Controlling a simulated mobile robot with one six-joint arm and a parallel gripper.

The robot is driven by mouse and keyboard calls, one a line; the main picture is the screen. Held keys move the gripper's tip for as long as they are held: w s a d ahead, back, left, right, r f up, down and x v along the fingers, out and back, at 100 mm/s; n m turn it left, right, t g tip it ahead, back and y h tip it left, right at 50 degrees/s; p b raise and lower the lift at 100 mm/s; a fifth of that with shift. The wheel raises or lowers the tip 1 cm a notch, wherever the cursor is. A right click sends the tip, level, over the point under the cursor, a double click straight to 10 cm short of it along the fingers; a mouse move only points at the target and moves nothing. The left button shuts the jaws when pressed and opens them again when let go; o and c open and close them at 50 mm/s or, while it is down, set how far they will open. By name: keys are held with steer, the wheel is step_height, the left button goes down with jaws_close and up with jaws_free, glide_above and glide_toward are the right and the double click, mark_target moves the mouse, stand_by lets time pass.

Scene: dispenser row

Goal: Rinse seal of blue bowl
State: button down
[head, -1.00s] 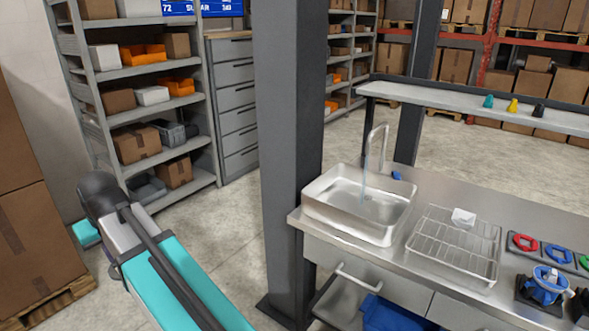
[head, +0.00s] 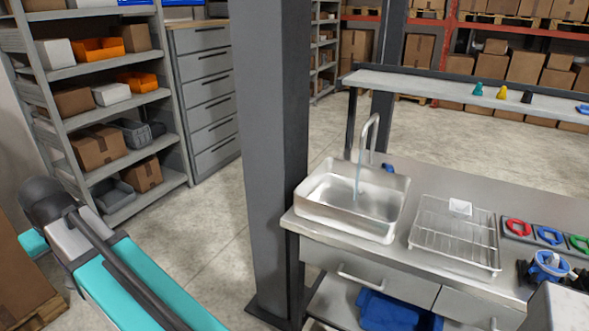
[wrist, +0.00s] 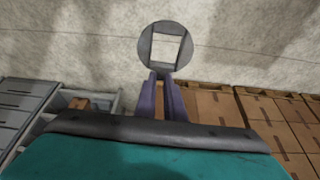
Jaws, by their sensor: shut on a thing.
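In the wrist view my gripper (wrist: 161,77), with purple fingers, is shut on the edge of a grey round disc (wrist: 145,48) with a square opening. In the head view water runs from the tap (head: 372,128) into the steel sink (head: 325,208). A blue bowl-like part (head: 547,268) sits in a dark holder at the right of the counter, partly hidden. Red (head: 517,227), blue (head: 549,235) and green (head: 579,243) rings lie on a dark strip behind it. My gripper does not show in the head view.
A wire rack (head: 450,250) with a small white piece (head: 460,207) stands right of the sink. A grey post (head: 272,150) rises at the counter's left end. A raised shelf (head: 450,90) carries small coloured pieces. Shelving with boxes (head: 100,145) stands at left.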

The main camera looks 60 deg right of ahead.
steer(key=shift+d, duration=0.25)
steer(key=s+d+r+m+g+h+p, duration=0.15)
steer(key=s+d+m+h, duration=0.35)
steer(key=d, duration=0.7)
steer(key=s+d+r+m+g+h, duration=0.1)
steer(key=s+d+m+g, duration=0.1)
steer(key=d+m, duration=0.8)
steer(key=s+d+r+m+g+h, duration=0.1)
steer(key=s+d+r+m+h, duration=0.2)
steer(key=d, duration=1.2)
steer(key=s+d+r+m+g+p, duration=0.1)
steer(key=s+d+m+g, duration=0.3)
steer(key=s+d, duration=0.8)
steer(key=s+d+r+m+g+p, duration=0.1)
steer(key=s+d+m+g, duration=0.4)
steer(key=s+d, duration=0.8)
steer(key=s+p, duration=0.1)
steer(key=s, duration=0.7)
steer(key=shift+d, duration=0.15)
